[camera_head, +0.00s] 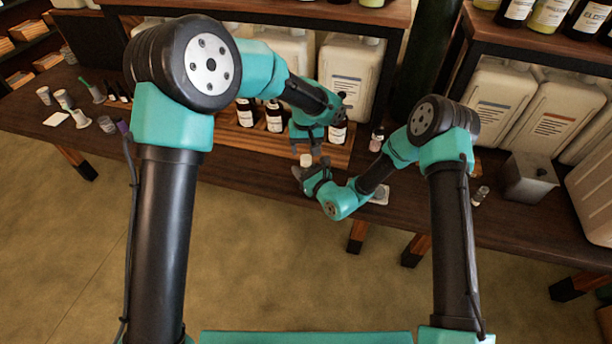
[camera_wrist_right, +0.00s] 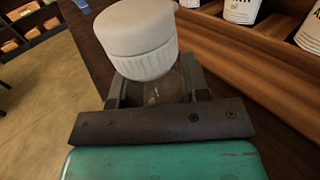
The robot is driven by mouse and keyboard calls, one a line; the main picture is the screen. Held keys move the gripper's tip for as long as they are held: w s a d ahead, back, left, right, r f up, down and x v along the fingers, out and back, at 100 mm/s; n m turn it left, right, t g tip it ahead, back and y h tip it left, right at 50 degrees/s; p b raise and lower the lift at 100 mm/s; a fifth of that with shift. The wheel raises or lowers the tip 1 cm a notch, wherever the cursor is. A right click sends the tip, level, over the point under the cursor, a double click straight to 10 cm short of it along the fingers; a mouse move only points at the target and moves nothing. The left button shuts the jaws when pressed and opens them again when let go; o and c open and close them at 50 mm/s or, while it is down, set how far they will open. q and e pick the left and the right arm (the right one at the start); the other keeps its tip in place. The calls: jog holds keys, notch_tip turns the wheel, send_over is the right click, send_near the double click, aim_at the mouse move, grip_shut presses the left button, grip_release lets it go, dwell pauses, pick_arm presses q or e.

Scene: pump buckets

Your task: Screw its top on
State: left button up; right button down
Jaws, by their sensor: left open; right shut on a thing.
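A small clear bottle (camera_wrist_right: 168,88) is between the jaws of my right gripper (camera_wrist_right: 160,92), which is shut on it. A white ribbed cap (camera_wrist_right: 138,42) sits at the bottle's mouth. In the right wrist view the cap looks tilted and offset to the left; I cannot tell whether it is threaded on. The white cap also shows in the head view (camera_head: 306,160), above my right gripper (camera_head: 312,174) near the table's front edge. My left gripper (camera_head: 306,143) is open just above the cap, pointing down, and appears apart from it. The bottle's body is mostly hidden.
A wooden rack (camera_head: 240,134) with dark labelled bottles stands behind the grippers. A small bottle (camera_head: 376,140) stands right of them, another (camera_head: 480,195) lies further right near a metal can (camera_head: 530,178). Large white jugs (camera_head: 350,75) line the back. Small cups (camera_head: 63,99) stand far left.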

aim_at(306, 157)
pick_arm(q)
jog(key=shift+c, duration=0.2)
jog(key=n, duration=0.1)
jog(key=r+n, duration=0.1)
jog(key=n, duration=0.1)
jog(key=r+n, duration=0.1)
jog(key=n, duration=0.2)
jog(key=r+n, duration=0.1)
jog(key=n, duration=0.2)
jog(key=shift+r+n, duration=0.25)
jog(key=shift+n, duration=0.15)
jog(key=shift+f, duration=4)
jog(key=c, duration=1)
jog(key=shift+o, duration=0.2)
jog(key=m, duration=0.9)
jog(key=shift+m, duration=0.4)
